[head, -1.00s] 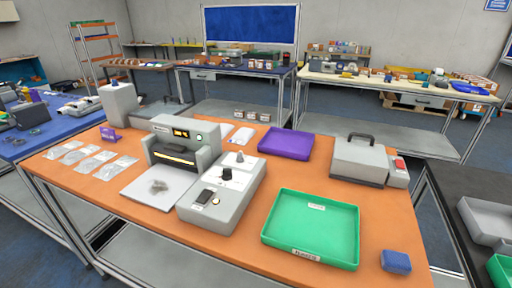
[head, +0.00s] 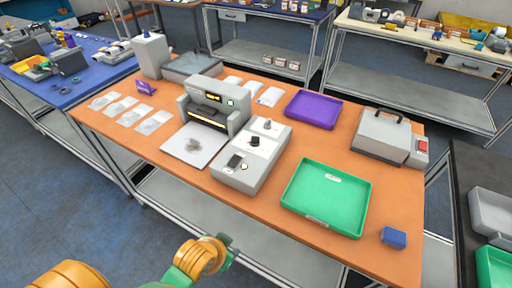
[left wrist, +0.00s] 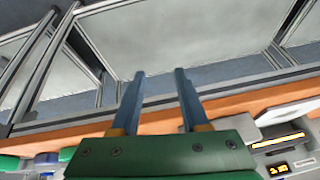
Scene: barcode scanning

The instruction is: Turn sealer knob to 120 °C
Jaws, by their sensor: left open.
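The sealer (head: 211,112) is a grey machine with a lit display and a glowing slot, standing on the orange table. Beside it is a grey control box (head: 236,178) with a black knob (head: 254,141) and a lighter knob (head: 267,124) on white panels. The knob markings are too small to read. My left gripper (head: 228,247) is low in front of the table, apart from the box. In the left wrist view the left gripper (left wrist: 160,73) has two blue fingers spread apart with nothing between them. Part of the sealer (left wrist: 282,143) shows there at lower right. My right gripper is not in view.
A green tray (head: 285,199), a purple tray (head: 291,111), a blue block (head: 393,237) and a grey case (head: 366,145) are on the orange table (head: 255,222). Clear bags (head: 133,115) lie at left. Open floor lies in front of the table.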

